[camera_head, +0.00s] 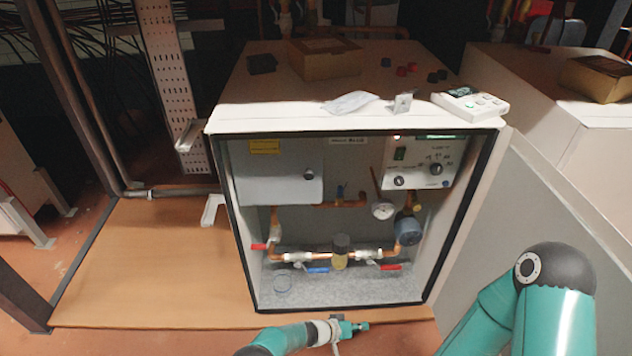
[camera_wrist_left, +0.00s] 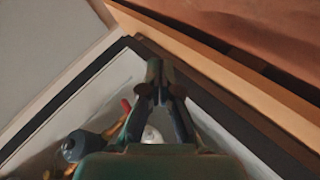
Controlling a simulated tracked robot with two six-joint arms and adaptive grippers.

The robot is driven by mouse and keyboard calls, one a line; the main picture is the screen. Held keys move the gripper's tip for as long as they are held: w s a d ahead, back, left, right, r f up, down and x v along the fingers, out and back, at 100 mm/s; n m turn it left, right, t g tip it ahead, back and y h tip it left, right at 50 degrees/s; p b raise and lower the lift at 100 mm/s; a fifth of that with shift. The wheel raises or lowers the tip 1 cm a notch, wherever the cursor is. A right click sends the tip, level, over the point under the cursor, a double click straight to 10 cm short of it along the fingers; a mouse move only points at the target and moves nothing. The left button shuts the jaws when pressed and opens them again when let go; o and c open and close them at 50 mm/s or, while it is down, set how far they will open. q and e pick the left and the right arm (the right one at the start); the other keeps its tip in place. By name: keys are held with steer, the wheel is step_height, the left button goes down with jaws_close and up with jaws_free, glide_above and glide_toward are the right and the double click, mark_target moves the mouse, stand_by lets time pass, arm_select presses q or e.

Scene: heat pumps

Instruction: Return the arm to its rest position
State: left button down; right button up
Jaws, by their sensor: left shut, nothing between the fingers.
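My left gripper (camera_head: 352,328) shows at the bottom middle of the head view, in front of the lower front edge of the open heat pump cabinet (camera_head: 345,125). In the left wrist view its fingers (camera_wrist_left: 158,72) are together with nothing between them. The teal left arm (camera_head: 285,340) comes in from the bottom edge and is only partly in view. My right arm (camera_head: 555,310) shows at the lower right with its dark joint cap. The right gripper is out of view.
The cabinet holds copper pipes, a gauge (camera_head: 382,209), red and blue valve handles and a control panel (camera_head: 425,163). Its open door (camera_head: 545,215) stands at the right. A cardboard box (camera_head: 325,60) and a white handheld device (camera_head: 469,103) lie on top. The wooden platform (camera_head: 150,260) is clear at left.

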arm_select(q)
steer(key=w+a+r+t, duration=0.1)
steer(key=w+a+r, duration=0.5)
steer(key=w+r, duration=0.1)
steer(key=s+a+r+g+y, duration=0.2)
steer(key=s+a, duration=0.2)
steer(key=a, duration=0.5)
steer(key=s+a+r+g+y, duration=0.2)
steer(key=s+a+g+y, duration=0.1)
steer(key=s+a, duration=0.65)
steer(key=s+a+r+n+g+y, duration=0.1)
steer(key=s+r, duration=0.2)
steer(key=s, duration=0.8)
steer(key=s+a+r+n+y, duration=0.1)
steer(key=s+r, duration=0.1)
steer(key=s, duration=1)
step_height(320, 180, up, 36)
steer(key=w+n+p, duration=0.1)
steer(key=n+p, duration=0.1)
steer(key=p, duration=3.4)
steer(key=shift+w+r+t, duration=0.2)
steer(key=shift+w+t, duration=0.15)
steer(key=shift+t, duration=0.05)
